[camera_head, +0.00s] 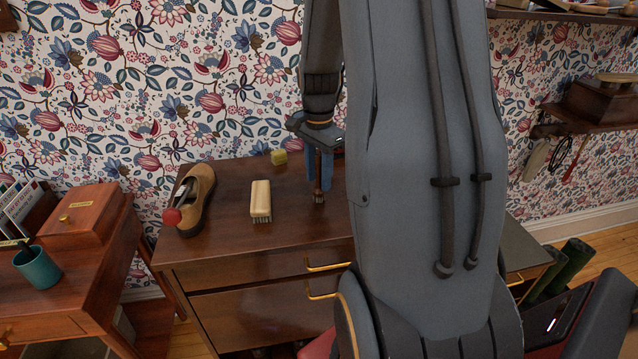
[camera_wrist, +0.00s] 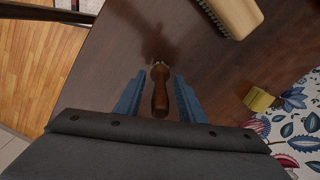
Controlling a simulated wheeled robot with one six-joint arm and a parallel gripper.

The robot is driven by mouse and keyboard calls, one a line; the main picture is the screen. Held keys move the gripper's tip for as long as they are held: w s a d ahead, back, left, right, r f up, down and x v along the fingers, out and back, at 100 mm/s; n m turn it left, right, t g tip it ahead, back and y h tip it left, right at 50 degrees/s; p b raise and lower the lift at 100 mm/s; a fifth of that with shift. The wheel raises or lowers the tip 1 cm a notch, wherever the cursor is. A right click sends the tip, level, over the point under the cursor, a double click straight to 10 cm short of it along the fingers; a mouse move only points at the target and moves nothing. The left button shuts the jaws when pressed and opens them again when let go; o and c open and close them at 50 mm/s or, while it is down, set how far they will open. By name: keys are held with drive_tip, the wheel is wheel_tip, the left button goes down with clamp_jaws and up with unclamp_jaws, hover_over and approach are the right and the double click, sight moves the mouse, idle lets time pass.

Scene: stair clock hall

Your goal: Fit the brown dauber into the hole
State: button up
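The brown dauber (camera_wrist: 160,94) has a dark wooden handle and a small tip end. In the head view the dauber (camera_head: 319,190) stands about upright at the desk top, its lower end showing below my fingers. My gripper (camera_head: 320,172) points down over the desk with its blue fingers on either side of the dauber. In the wrist view my gripper (camera_wrist: 160,80) shows a narrow gap between each finger and the handle, so it looks open around it. I cannot pick out the hole in either view.
On the desk (camera_head: 225,225) are a brush (camera_head: 261,199), a brown shoe (camera_head: 198,195) with a red knob, and a small yellow block (camera_head: 279,157). A side table at left holds a wooden box (camera_head: 85,213) and a teal cup (camera_head: 37,267). The desk front is clear.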

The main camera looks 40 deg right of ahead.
clamp_jaws()
